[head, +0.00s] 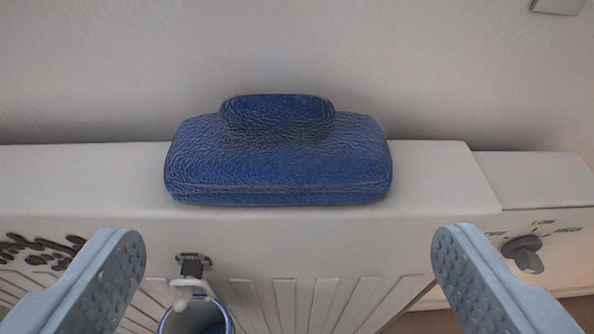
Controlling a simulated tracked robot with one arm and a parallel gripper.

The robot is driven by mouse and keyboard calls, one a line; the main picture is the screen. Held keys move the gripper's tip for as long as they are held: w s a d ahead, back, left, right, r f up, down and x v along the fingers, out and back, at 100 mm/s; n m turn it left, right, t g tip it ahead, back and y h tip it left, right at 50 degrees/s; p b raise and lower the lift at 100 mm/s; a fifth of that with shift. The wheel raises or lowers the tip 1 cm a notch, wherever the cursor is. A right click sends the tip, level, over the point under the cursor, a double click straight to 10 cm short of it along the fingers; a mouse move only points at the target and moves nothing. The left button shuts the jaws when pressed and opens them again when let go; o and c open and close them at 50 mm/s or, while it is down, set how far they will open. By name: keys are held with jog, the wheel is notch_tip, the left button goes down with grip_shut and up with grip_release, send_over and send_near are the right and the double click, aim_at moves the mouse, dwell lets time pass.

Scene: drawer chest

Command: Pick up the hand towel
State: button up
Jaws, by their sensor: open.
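A blue textured hand towel (278,170) lies folded on the narrow white top of a cabinet-like unit, close to the wall. A smaller blue rounded piece (277,117) of the same texture sits on top at its back; I cannot tell whether it is part of the towel. My gripper (290,262) is open and empty. Its two grey fingers are wide apart at the lower left and lower right, nearer to me than the towel and not touching it.
The white top (80,180) is bare on both sides of the towel. The wall (280,50) rises right behind. Below the front edge are a small hook (190,285), a blue-rimmed cup-like thing (197,318) and, at right, a grey knob (523,253).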

aim_at(277, 112)
jog(key=b+x, duration=0.1)
jog(key=x, duration=0.6)
jog(key=shift+w+f, duration=0.1)
jog(key=shift+w, duration=0.25)
jog(key=shift+w+a+f+b, duration=0.1)
jog(key=shift+w+b, duration=0.45)
jog(key=shift+w, duration=0.65)
jog(key=shift+w+a+b, duration=0.15)
jog(key=shift+w+b, duration=0.4)
jog(key=shift+w, duration=0.6)
jog(key=shift+w+f, duration=0.15)
jog(key=shift+w, duration=0.25)
jog(key=c, duration=1.1)
